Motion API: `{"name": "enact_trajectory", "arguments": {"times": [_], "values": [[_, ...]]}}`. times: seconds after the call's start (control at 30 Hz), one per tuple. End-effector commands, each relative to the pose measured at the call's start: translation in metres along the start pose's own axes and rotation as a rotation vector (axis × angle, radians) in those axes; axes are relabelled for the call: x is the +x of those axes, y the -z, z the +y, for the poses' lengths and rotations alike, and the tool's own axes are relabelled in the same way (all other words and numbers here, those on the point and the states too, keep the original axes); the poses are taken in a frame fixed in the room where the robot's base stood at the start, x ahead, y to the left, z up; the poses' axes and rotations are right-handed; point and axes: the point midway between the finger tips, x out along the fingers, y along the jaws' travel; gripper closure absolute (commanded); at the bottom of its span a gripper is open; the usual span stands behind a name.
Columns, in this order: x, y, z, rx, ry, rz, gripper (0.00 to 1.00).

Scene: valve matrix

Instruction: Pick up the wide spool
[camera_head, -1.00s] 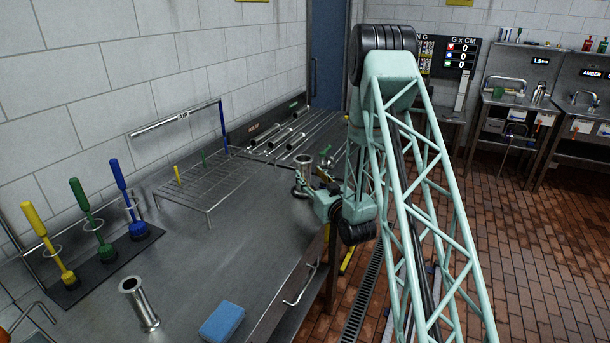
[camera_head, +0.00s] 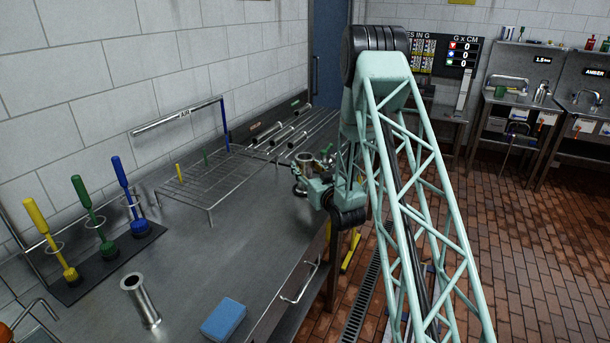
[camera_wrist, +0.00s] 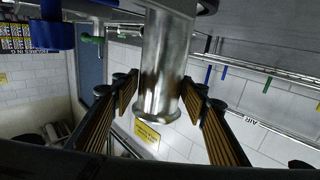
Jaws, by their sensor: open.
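A shiny steel spool (camera_head: 304,159) with a flanged end stands at the counter's far right edge, by my gripper (camera_head: 308,184). In the wrist view the same spool (camera_wrist: 165,60) shows large, its flanged end between the two ribbed fingers of my gripper (camera_wrist: 160,95). A second flanged steel spool (camera_head: 140,300) stands upright and apart on the near part of the counter and looks slimmer.
A wire rack (camera_head: 205,188) stands left of my gripper, with pipes (camera_head: 285,133) behind it. A blue sponge (camera_head: 223,319) lies near the front edge. Yellow, green and blue brushes (camera_head: 92,237) stand at left. The counter's middle (camera_head: 210,255) is bare.

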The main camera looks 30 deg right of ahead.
Motion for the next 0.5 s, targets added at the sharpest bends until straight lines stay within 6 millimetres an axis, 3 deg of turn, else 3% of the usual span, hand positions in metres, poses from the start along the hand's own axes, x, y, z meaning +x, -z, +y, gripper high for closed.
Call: {"name": "enact_trajectory", "arguments": {"times": [0.2, 0.5], "values": [[0.020, 0.000, 0.000, 0.000, 0.000, 0.000, 0.60], [0.025, 0.000, 0.000, 0.000, 0.000, -0.001, 0.60]]}}
